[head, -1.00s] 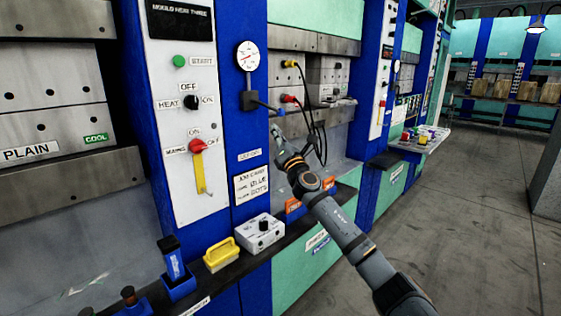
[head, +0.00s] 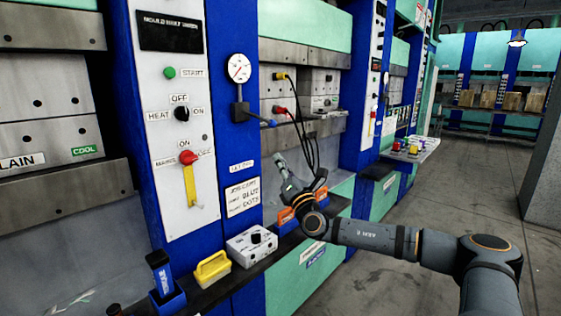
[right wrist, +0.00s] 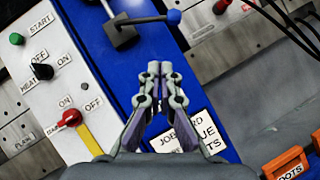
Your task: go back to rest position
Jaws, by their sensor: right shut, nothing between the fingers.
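My right gripper (head: 281,160) is in front of the blue press column (head: 240,130), pointing up and to the left. It is shut and empty, and its closed fingers (right wrist: 161,75) show in the right wrist view, in front of the column and the job card (right wrist: 200,135). The gripper appears apart from the lever with the blue knob (head: 270,123), which is above it in the head view and also shows in the right wrist view (right wrist: 172,17). My left gripper is not in view.
The control panel (head: 168,100) has a green start button, a black heat knob and a red switch (head: 188,157). A ledge (head: 225,285) holds a yellow-handled block (head: 212,268), a white box (head: 251,246) and orange bins (head: 287,217). Cables hang behind my arm. Open floor (head: 410,210) lies to the right.

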